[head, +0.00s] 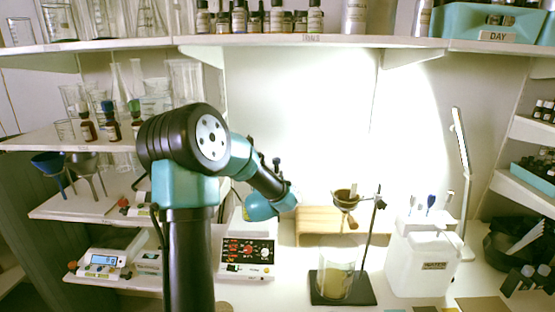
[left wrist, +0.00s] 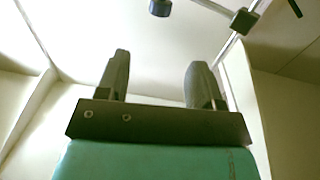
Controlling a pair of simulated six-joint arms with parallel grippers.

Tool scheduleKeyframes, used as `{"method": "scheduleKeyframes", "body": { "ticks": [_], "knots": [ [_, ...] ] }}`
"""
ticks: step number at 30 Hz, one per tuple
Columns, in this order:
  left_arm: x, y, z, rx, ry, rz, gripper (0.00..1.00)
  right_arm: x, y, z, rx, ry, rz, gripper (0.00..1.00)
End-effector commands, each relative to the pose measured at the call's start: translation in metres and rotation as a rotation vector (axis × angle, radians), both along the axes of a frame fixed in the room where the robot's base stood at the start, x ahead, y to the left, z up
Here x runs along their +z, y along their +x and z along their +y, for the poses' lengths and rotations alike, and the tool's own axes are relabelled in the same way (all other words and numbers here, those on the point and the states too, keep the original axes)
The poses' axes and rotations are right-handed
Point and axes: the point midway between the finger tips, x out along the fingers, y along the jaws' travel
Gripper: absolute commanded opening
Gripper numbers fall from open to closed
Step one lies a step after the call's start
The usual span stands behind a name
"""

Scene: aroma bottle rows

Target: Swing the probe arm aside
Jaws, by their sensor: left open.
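In the head view a thin upright stand rod (head: 369,238) rises from a black base (head: 362,290). A clamp (head: 379,203) near its top joins a short sideways arm with a dark cup-like holder (head: 345,201) over a glass beaker (head: 337,283) of yellowish contents. I cannot tell for sure which part is the probe arm. My left arm's teal wrist is left of the stand, apart from it; its fingers are hidden or too small there. In the left wrist view my left gripper (left wrist: 158,85) is open and empty, with dark blocks on a rod (left wrist: 243,21) beyond the fingers.
A control box with knobs (head: 247,257) stands below my left wrist. A wooden block (head: 313,222) is behind the stand. A white water container (head: 422,262) and a lamp (head: 462,150) are to the right. Shelves of glassware and bottles (head: 265,22) line the back and sides.

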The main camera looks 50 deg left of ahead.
Motion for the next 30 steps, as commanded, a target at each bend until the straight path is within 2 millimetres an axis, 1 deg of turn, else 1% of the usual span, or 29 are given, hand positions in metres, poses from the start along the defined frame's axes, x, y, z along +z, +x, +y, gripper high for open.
{"method": "scheduleKeyframes", "body": {
  "ticks": [21,30],
  "knots": [
    [0.0,0.082,0.076,0.0,0.001,-0.001,0.61,0.0,0.0,0.0,0.0,0.0,0.0,0.43],
    [0.0,0.111,0.102,-0.001,0.0,0.0,0.61,0.0,0.0,0.0,0.0,0.0,0.0,0.43]
  ]
}}
